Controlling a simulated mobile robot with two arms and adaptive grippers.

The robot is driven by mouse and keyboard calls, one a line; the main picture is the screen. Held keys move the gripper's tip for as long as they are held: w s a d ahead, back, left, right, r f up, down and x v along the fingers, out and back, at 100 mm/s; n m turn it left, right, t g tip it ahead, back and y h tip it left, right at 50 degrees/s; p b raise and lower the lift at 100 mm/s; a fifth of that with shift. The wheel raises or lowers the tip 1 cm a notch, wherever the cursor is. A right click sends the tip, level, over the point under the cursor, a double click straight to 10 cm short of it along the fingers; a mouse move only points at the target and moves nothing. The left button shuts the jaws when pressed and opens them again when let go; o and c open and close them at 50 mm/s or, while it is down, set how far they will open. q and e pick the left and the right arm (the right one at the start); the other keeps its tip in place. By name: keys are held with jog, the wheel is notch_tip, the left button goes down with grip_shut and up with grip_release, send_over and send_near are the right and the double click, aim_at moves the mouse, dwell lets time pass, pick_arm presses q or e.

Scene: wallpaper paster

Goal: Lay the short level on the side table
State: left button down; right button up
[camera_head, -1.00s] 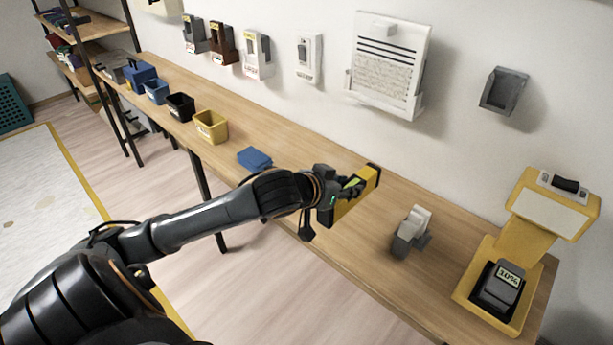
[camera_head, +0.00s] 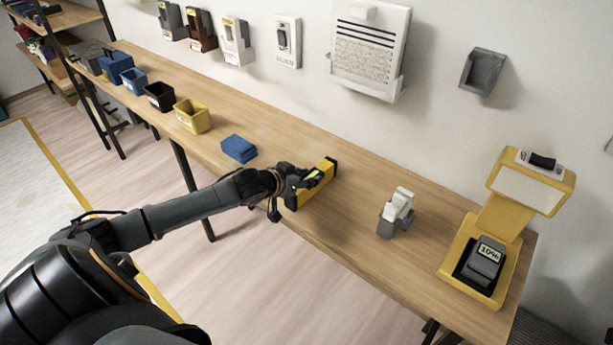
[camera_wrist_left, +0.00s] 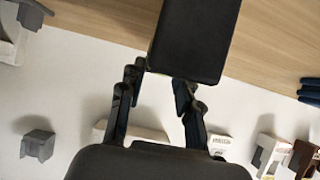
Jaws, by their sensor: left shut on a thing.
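The short level (camera_head: 319,182) is a yellow bar with dark ends. My left gripper (camera_head: 304,183) is shut on it, and it is at or just above the wooden side table (camera_head: 350,200); I cannot tell whether it touches the top. In the left wrist view the dark end of the level (camera_wrist_left: 193,40) sticks out beyond the fingers of my left gripper (camera_wrist_left: 158,95). The fingers hide part of its middle in the head view. My right gripper is not in view.
A yellow bin (camera_head: 192,116) and other bins stand farther left. Bare tabletop lies around the level.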

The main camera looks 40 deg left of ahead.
pick_arm(q)
jog(key=c, duration=0.9)
grip_release()
jog(key=shift+c, duration=0.2)
jog(key=p+v, duration=0.1)
jog(key=v, duration=1.1)
jog(key=shift+r, duration=0.1)
